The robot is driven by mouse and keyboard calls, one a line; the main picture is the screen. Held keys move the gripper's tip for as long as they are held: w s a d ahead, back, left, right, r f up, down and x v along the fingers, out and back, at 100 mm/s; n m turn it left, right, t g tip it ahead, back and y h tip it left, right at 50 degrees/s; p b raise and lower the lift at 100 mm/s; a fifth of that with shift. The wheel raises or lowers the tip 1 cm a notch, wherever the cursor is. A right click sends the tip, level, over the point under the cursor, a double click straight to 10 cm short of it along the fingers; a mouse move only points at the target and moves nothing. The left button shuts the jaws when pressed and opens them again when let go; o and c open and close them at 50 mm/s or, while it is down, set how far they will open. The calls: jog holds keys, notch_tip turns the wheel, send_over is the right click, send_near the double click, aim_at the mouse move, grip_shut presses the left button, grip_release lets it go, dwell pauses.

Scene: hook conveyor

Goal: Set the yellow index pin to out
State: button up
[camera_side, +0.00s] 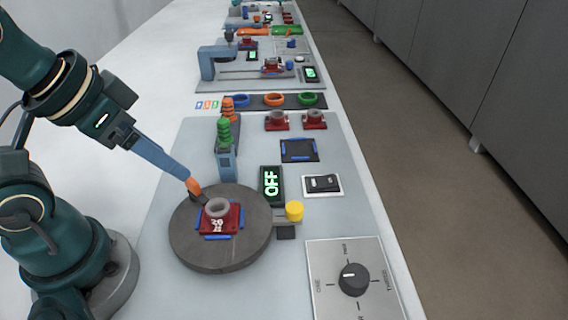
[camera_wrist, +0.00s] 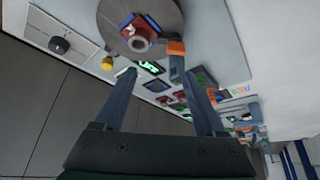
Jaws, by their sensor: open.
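The yellow index pin (camera_side: 294,211) has a round yellow knob and sits at the right edge of the grey round turntable (camera_side: 184,240), on a small grey mount. It also shows in the wrist view (camera_wrist: 107,63), left of my fingers. I cannot tell from its look whether it is in or out. My gripper (camera_side: 196,190) is open and empty, above the turntable's far left part, just behind the red block. It is apart from the pin. In the wrist view my gripper (camera_wrist: 151,60) has its two fingers spread wide.
A red block (camera_side: 222,220) with a grey ring sits between blue guides on the turntable. A display (camera_side: 271,185) reads OFF, beside a rocker switch (camera_side: 323,184). A dial panel (camera_side: 354,279) lies in front. A post with green rings (camera_side: 225,150) stands behind the turntable.

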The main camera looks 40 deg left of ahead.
dwell(0.3)
jog(key=shift+c, duration=0.5)
jog(key=w+d+r+m, duration=0.2)
jog(key=w+r, duration=0.3)
jog(key=m+g, duration=0.3)
jog(key=g, duration=0.2)
send_over(295, 207)
jog(key=a, duration=0.2)
notch_tip(295, 207, down, 7)
jog(key=shift+m+g, duration=0.3)
jog(key=shift+m, duration=0.2)
jog(key=f, duration=0.2)
jog(key=d+f, duration=0.1)
jog(key=f, duration=0.1)
jog(key=d+f, duration=0.1)
jog(key=f, duration=0.2)
jog(key=shift+f, duration=0.75)
